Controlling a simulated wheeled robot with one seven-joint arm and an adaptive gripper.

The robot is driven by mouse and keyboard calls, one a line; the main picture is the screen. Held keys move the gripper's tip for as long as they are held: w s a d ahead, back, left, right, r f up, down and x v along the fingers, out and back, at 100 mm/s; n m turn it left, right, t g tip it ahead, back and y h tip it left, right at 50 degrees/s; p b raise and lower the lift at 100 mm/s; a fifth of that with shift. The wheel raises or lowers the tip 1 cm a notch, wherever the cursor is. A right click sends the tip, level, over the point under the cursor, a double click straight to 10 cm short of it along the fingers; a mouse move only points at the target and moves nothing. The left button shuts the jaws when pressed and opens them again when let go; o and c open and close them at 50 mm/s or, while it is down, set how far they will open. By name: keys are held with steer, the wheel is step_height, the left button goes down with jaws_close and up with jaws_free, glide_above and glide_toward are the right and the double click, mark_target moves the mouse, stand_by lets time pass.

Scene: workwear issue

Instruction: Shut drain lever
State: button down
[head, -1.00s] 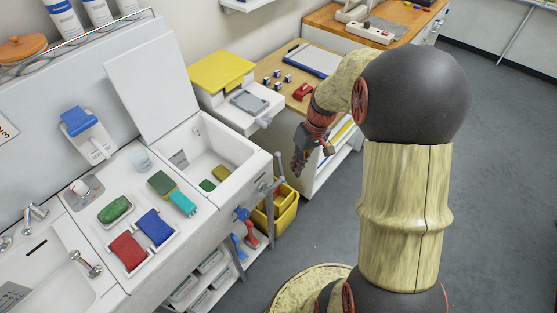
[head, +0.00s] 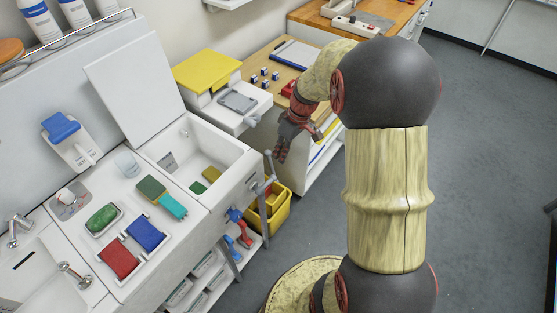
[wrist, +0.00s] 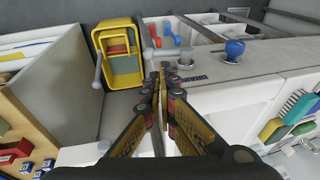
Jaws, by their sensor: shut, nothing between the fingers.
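A grey lever (wrist: 152,38) with a knobbed end shows in the wrist view beside a dark "DRAIN" label (wrist: 191,78) on the white sink unit's front. In the head view a grey lever (head: 267,165) stands at the unit's right front corner. My gripper (wrist: 164,70) is shut and empty. In the wrist view its fingertips lie just below the lever's joint in the picture; I cannot tell whether they touch. In the head view my gripper (head: 280,155) hangs fingers down near the unit's right end, close to the lever.
A blue ball knob (wrist: 234,48) sticks out of the same front. A yellow bin (head: 284,212) stands below the lever; it also shows in the wrist view (wrist: 121,74). The open white basin (head: 200,160) is left of my gripper. Grey floor (head: 480,170) is clear on the right.

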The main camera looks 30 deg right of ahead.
mark_target(270, 180)
steer(key=b+x, duration=0.3)
steer(key=x, duration=0.9)
steer(key=shift+f, duration=0.1)
steer(key=shift+d+f+y+b, duration=0.1)
steer(key=shift+f+y+b, duration=0.05)
steer(key=shift+y+b, duration=0.25)
